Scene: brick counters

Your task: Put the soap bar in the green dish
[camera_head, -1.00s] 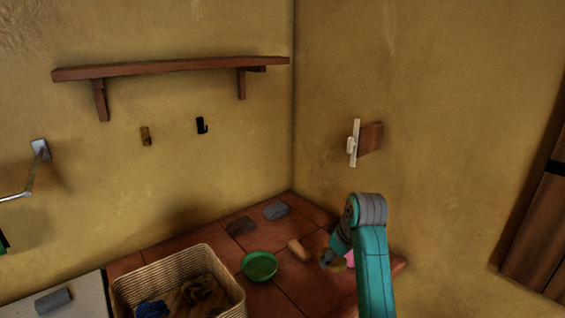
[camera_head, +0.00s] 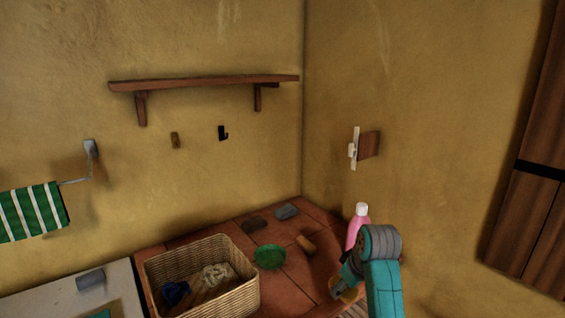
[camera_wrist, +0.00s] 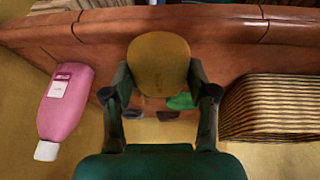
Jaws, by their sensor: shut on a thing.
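My gripper (camera_wrist: 160,78) is shut on a yellow-brown oval soap bar (camera_wrist: 160,58), held between its two fingers in the wrist view. In the head view my gripper (camera_head: 345,286) holds it near the front right of the tiled counter. The green dish (camera_head: 270,256) sits on the counter, left of my gripper and apart from it, and looks empty.
A wicker basket (camera_head: 240,298) with things inside stands left of the dish. A pink bottle (camera_head: 353,232) stands just behind my gripper. A brown oblong thing (camera_head: 306,244) lies right of the dish. A dark piece (camera_head: 255,225) and a grey piece (camera_head: 287,211) lie farther back.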

